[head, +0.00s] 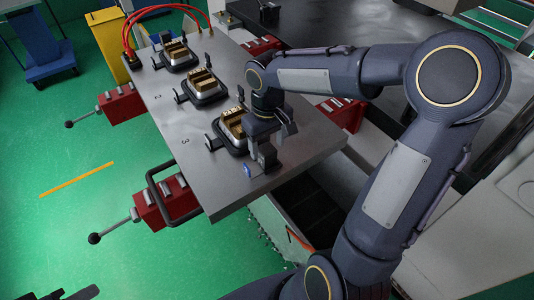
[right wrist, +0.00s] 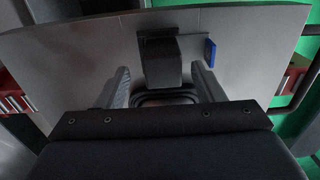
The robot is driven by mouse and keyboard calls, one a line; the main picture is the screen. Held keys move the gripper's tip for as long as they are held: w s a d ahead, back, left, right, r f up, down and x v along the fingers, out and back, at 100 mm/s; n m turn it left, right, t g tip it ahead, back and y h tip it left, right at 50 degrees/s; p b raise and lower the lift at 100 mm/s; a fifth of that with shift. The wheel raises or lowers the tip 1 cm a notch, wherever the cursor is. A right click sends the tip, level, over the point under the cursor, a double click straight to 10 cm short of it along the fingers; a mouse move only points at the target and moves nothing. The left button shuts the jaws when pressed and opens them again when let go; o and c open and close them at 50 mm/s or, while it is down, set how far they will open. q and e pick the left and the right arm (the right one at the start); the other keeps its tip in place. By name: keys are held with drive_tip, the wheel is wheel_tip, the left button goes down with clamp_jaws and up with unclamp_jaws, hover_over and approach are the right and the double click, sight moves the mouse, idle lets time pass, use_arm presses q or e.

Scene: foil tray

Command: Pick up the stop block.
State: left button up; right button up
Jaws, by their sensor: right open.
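The stop block appears to be the dark upright block (head: 267,156) near the front edge of the grey table. In the right wrist view the dark block (right wrist: 161,62) stands between and slightly beyond the fingertips of my right gripper (right wrist: 161,80). Gaps show on both sides of it. My right gripper (head: 270,133) is open and empty, pointing down just behind the block in the head view. Dark parts at the bottom left edge of the head view may be my left gripper (head: 75,294); its jaws are not clear.
A small blue piece (head: 248,170) is beside the block. Three black fixtures with brown blocks stand along the table (head: 228,195); the nearest (head: 232,128) is close to my right gripper. Red clamps (head: 165,200) and a black handle (head: 172,195) line the left edge.

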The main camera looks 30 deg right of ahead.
sight(267, 148)
drive_tip(key=f, duration=0.2)
drive_tip(key=shift+s+a+f, duration=0.15)
drive_tip(key=shift+a+f, duration=0.05)
drive_tip(key=shift+f, duration=0.1)
drive_tip(key=shift+d+f, duration=0.1)
drive_tip(key=shift+f, duration=0.4)
drive_tip(key=shift+r, duration=0.1)
clamp_jaws()
